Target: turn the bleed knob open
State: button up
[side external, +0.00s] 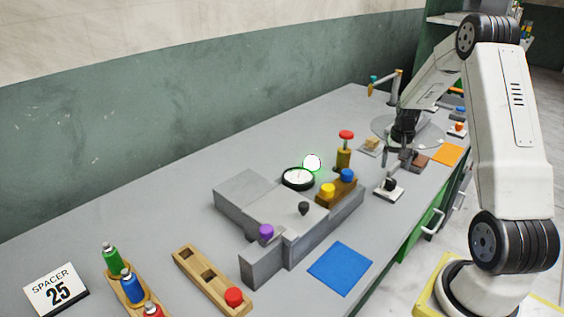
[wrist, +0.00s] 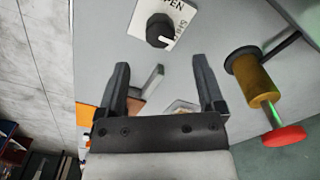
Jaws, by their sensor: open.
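The bleed knob (wrist: 159,30) is a round black knob on a white plate (wrist: 180,14) at the top of the wrist view. Lettering ending in "PEN" is partly cut off at the frame edge, and a second word to the right is too small to read. In the side view the knob (side external: 390,185) sits on its plate near the table's front edge. My gripper (wrist: 160,66) is open and empty, its fingers apart from the knob. In the side view my gripper (side external: 388,160) hangs just above the knob. The knob's exact setting is hard to tell.
A brass cylinder (wrist: 256,80) with a red cap (wrist: 284,136) stands close to the right finger. In the side view, a grey press block (side external: 245,190), a gauge (side external: 298,178), a glowing white lamp (side external: 312,162) and a blue mat (side external: 340,269) lie left of the knob.

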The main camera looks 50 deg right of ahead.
aim_at(391, 180)
jog(key=shift+f, duration=3.5)
grip_shut()
